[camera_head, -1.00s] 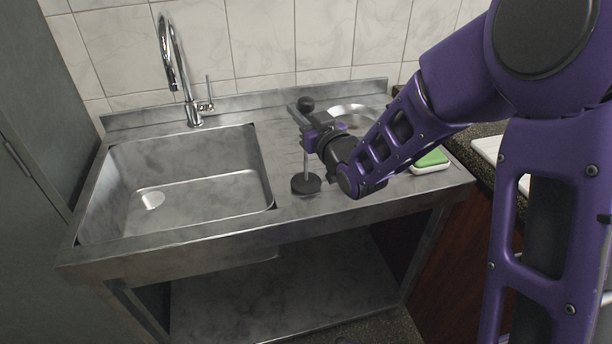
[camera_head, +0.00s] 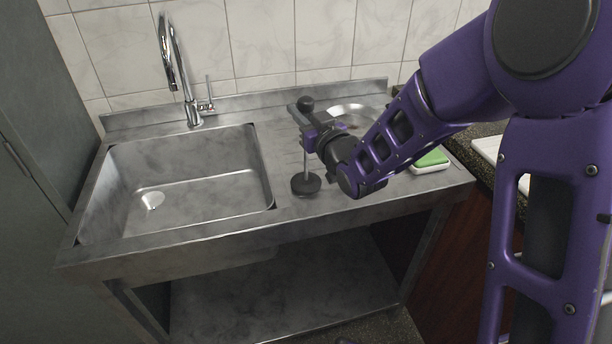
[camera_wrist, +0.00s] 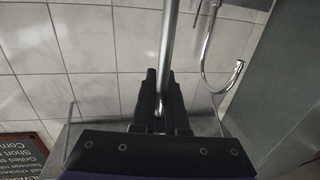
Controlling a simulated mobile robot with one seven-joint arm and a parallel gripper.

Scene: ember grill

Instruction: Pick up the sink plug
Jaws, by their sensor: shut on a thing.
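The sink plug (camera_head: 306,186) has a black disc at the bottom, a thin metal rod and a round black knob on top. It is upright over the steel drainboard, right of the sink basin (camera_head: 190,202). My gripper (camera_head: 308,137) is shut on the rod, just below the knob. In the wrist view the rod (camera_wrist: 169,38) runs up from between the black fingers (camera_wrist: 160,98). I cannot tell whether the disc touches the drainboard. The drain hole (camera_head: 153,200) shows open in the basin floor.
A chrome faucet (camera_head: 172,62) stands behind the basin. A tiled wall is behind. The basin is empty.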

